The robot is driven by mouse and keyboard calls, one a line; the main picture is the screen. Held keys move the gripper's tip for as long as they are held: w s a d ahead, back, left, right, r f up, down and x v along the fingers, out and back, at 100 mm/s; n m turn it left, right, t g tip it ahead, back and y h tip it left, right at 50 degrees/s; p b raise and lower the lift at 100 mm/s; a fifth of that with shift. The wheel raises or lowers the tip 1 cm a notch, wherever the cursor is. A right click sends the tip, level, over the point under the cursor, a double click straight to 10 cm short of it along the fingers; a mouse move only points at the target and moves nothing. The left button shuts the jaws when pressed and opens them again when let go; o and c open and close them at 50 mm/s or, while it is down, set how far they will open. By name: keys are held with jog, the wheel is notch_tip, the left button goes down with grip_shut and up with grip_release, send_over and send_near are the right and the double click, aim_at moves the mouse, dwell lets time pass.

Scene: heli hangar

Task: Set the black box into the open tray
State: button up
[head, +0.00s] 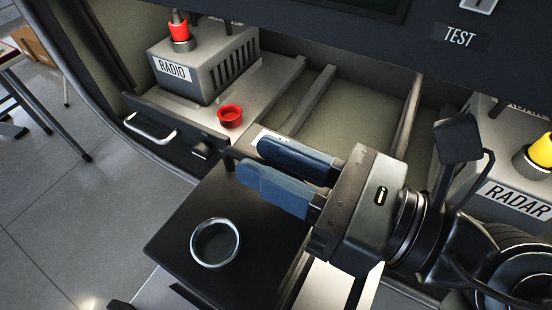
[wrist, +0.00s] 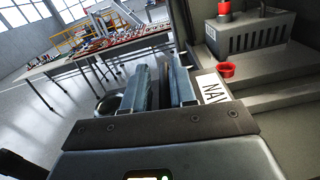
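The black box (head: 175,240) appears as a flat dark block at the lower middle of the head view, with a metal ring (head: 215,243) on its top. The open tray (head: 315,92) is the empty bay between the radio and radar units, with rails along it. A white label reading NAV (wrist: 212,88) shows beside the fingers in the wrist view. My gripper (head: 285,172) is above the back right of the box, its two blue fingers apart with a narrow gap. The fingers and wrist hide part of the box and the tray's front.
A grey RADIO unit (head: 205,62) stands on the left shelf, with a red ring (head: 230,115) before it. A RADAR unit (head: 515,165) with a yellow knob stands at right. A handle (head: 150,130) juts from the left shelf front. Open floor (head: 60,215) lies left.

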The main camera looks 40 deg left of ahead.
jog(key=o, duration=0.4)
jog(key=shift+f, duration=0.15)
jog(key=shift+b+v, duration=0.95)
jog(key=shift+v, duration=2.95)
